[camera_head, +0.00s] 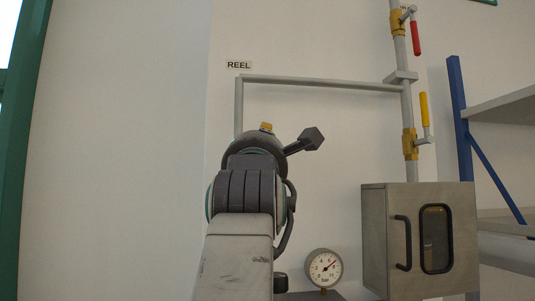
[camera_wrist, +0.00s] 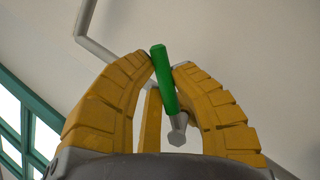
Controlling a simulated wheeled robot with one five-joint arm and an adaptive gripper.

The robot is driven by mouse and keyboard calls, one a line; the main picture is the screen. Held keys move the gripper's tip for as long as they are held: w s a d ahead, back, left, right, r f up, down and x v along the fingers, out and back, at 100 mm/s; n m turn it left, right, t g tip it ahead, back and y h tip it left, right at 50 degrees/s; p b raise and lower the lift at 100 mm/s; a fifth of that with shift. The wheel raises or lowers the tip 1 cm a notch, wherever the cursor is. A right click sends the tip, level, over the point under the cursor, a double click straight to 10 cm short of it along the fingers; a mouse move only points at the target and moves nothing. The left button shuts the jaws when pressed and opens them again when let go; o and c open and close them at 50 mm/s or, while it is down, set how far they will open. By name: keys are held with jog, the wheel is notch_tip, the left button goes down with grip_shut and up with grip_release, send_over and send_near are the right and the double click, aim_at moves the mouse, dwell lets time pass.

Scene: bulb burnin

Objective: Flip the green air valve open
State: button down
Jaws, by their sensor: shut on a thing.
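The green valve handle (camera_wrist: 162,75) shows in the wrist view, with a grey metal fitting (camera_wrist: 177,130) at its lower end. My gripper (camera_wrist: 167,62) has its yellow fingers on both sides of the handle and is shut on it. The handle stands slightly tilted, its tip sticking out just past the fingertips. In the head view my own arm hides the green handle and most of the gripper. The valve body behind the handle is not clearly visible.
A yellow-handled valve (camera_head: 424,110) and a red-handled valve (camera_head: 415,38) sit on the pipe at right. Below are a metal cabinet (camera_head: 376,240) and a pressure gauge (camera_head: 323,268). A blue-framed shelf (camera_head: 459,110) stands far right.

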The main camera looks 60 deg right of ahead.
jog(key=shift+a+r, duration=0.1)
jog(key=shift+r, duration=0.05)
jog(key=c, duration=1)
grip_release()
jog(key=shift+w, duration=0.1)
jog(key=shift+c, duration=0.2)
jog(key=v, duration=0.7)
jog(key=shift+a, duration=0.2)
jog(key=shift+c, duration=0.2)
